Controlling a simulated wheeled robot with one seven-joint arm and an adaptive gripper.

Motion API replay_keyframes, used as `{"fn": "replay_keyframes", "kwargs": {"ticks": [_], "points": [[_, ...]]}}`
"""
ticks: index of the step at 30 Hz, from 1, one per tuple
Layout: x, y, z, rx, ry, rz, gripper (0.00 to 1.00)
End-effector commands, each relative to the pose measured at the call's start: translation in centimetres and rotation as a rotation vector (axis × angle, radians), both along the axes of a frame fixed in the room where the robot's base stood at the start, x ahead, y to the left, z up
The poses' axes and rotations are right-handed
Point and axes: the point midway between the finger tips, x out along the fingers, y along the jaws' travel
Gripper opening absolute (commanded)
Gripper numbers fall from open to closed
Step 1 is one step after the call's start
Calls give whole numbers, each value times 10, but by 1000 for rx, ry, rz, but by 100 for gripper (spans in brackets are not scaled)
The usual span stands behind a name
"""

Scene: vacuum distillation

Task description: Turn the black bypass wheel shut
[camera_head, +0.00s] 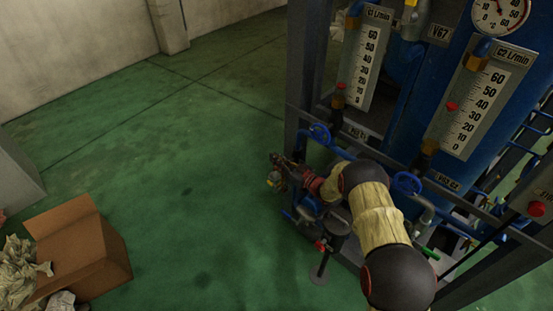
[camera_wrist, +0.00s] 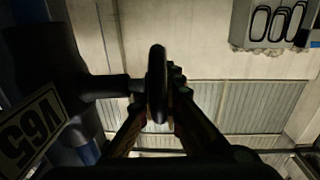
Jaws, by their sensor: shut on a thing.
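The black bypass wheel (camera_wrist: 157,75) shows edge-on in the middle of the wrist view, on a dark stem that runs left into a dark valve body (camera_wrist: 50,70). A tag reading V65 (camera_wrist: 35,130) is below that body. My gripper (camera_wrist: 158,105) is shut on the wheel, with a finger on each side of its rim. In the head view my gripper (camera_head: 277,170) is at the far end of my arm, low beside the blue rig. The wheel cannot be made out clearly there, and its turn position cannot be told.
The blue rig with gauges (camera_head: 362,60) fills the right side. Blue handwheels (camera_head: 407,183) and (camera_head: 320,133) are close to my arm. A cardboard box (camera_head: 85,250) with crumpled paper lies at the lower left. Green floor (camera_head: 170,150) is clear left of the gripper.

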Motion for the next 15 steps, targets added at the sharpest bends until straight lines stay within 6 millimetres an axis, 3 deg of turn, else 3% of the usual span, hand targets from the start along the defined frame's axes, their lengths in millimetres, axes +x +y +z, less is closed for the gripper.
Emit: {"fn": "replay_keyframes", "kwargs": {"ticks": [15], "points": [[-1,-1,-2,54,-40,0,0]]}}
